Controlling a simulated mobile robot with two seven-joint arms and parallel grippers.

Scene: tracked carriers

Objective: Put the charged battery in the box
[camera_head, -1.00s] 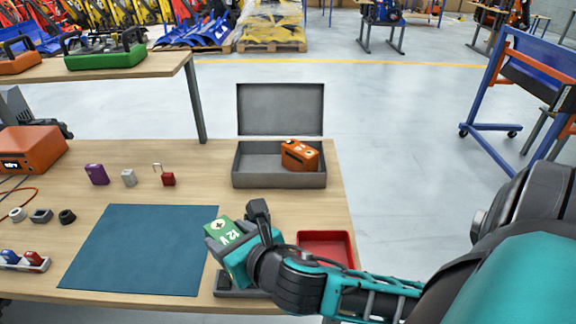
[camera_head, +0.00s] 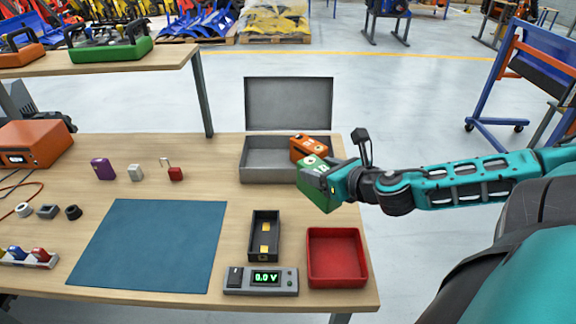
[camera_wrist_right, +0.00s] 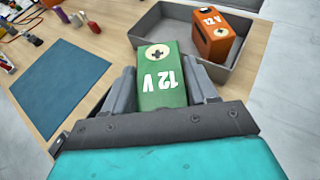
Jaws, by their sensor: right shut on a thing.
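My right gripper (camera_head: 335,186) is shut on a green 12 V battery (camera_head: 317,194) and holds it in the air by the front right corner of the open grey box (camera_head: 268,173). In the right wrist view the green battery (camera_wrist_right: 163,80) sits between the two fingers, its plus terminal end pointing at the box (camera_wrist_right: 160,20). An orange 12 V battery (camera_head: 308,147) stands in the right part of the box; it also shows in the right wrist view (camera_wrist_right: 220,35). The box's left part is empty. My left gripper is not in view.
A tester (camera_head: 261,281) reading 0.0 V with an empty black cradle (camera_head: 265,236) stands at the front. A red tray (camera_head: 336,258) is empty beside it. A blue mat (camera_head: 150,245) lies bare. A padlock (camera_head: 175,173) and small blocks stand left of the box.

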